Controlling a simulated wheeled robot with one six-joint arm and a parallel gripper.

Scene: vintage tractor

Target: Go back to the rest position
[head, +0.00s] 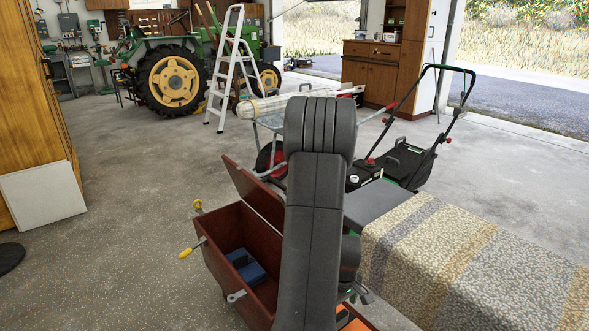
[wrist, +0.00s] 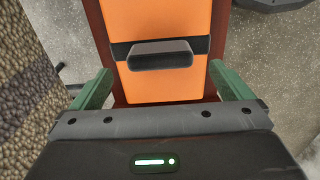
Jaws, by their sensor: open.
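My gripper (wrist: 160,67) shows in the wrist view with its two green fingers spread wide apart and nothing held between them. Beyond the fingers is an orange case (wrist: 168,88) with a dark handle (wrist: 160,55). I cannot tell how far the fingers are from it. In the head view, my dark arm rises through the middle and hides most of my gripper. A bit of the orange case also shows at the bottom edge (head: 353,321), beside the arm.
An open red-brown wooden box (head: 225,262) with a blue item (head: 246,267) inside stands left of my arm. A patterned cloth (head: 470,262) covers a surface at right. A lawn mower (head: 405,160), stepladder (head: 226,70) and tractor (head: 172,80) stand farther back.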

